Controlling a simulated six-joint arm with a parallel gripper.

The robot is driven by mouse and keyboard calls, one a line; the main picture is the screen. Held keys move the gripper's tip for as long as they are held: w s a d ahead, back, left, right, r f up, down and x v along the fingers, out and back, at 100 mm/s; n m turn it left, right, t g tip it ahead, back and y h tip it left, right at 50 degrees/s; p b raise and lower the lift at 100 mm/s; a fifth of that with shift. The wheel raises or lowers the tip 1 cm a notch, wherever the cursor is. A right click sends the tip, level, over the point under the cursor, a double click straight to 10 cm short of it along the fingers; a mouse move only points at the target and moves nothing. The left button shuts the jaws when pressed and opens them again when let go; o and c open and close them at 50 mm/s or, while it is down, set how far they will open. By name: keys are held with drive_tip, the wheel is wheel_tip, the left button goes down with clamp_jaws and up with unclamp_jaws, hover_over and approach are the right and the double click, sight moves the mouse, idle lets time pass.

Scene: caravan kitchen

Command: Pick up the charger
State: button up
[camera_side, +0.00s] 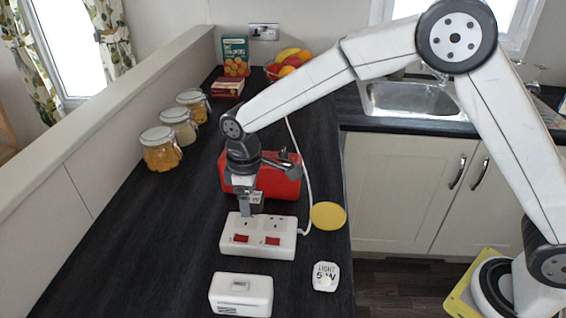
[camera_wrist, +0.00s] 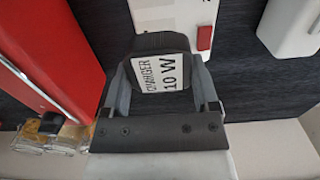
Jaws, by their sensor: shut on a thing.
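The charger is a small black block with a white label reading "CHARGER 10 W"; it fills the space between the fingers in the wrist view (camera_wrist: 163,72). In the side view, part of its label (camera_side: 257,197) shows beside a finger. My gripper (camera_side: 248,206) is shut on the charger, with a finger on each side in the wrist view (camera_wrist: 165,88). It points down at the back left of the white power strip (camera_side: 258,249), which has red switches. I cannot tell whether the charger touches the strip.
A red appliance (camera_side: 285,183) stands close behind the gripper. A white box (camera_side: 241,294), a white "LIGHT 5 W" plug (camera_side: 325,276) and a yellow disc (camera_side: 328,215) lie around the strip. Jars (camera_side: 161,149) line the left wall. The counter's left front is clear.

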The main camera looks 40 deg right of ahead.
sight(259, 202)
drive_tip(key=s+r, duration=0.1)
drive_tip(key=s+d+r, duration=0.1)
drive_tip(key=r, duration=0.1)
drive_tip(key=shift+s+r, duration=0.3)
drive_tip(key=shift+s, duration=0.1)
drive_tip(key=s+d+r, duration=0.3)
drive_tip(key=s+r, duration=0.1)
drive_tip(key=s, duration=0.4)
drive_tip(key=shift+s, duration=0.35)
drive_tip(key=s+d+f, duration=0.1)
drive_tip(key=s+d, duration=0.8)
drive_tip(key=d, duration=0.4)
drive_tip(key=shift+s+d, duration=0.2)
drive_tip(key=shift+d, duration=0.1)
